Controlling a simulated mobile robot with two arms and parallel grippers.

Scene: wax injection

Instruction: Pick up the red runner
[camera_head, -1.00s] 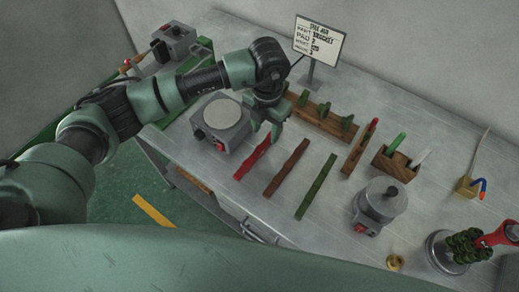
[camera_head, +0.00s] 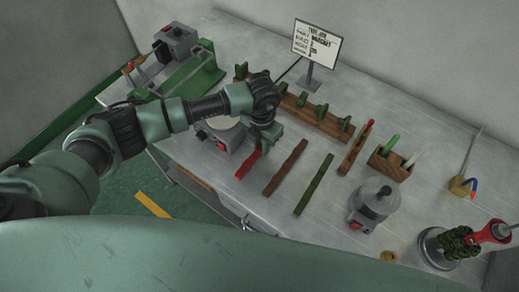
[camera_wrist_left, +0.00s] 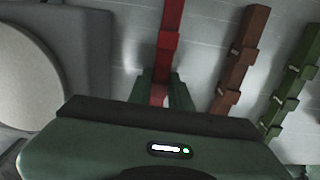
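The red runner (camera_head: 248,165) lies on the grey bench, left of the brown runner (camera_head: 285,168) and the green runner (camera_head: 314,185). My left gripper (camera_head: 263,146) is low over the far part of the red runner. In the left wrist view the red runner (camera_wrist_left: 169,45) passes between the two fingers of the left gripper (camera_wrist_left: 162,88), with a finger close on each side. I cannot tell whether the fingers press on it. The brown runner (camera_wrist_left: 241,58) and the green runner (camera_wrist_left: 297,75) lie apart to the right. My right gripper is not in view.
A grey device with a round pale plate (camera_head: 222,125) stands close left of the gripper. A wooden rack (camera_head: 318,117) with green pieces is behind.

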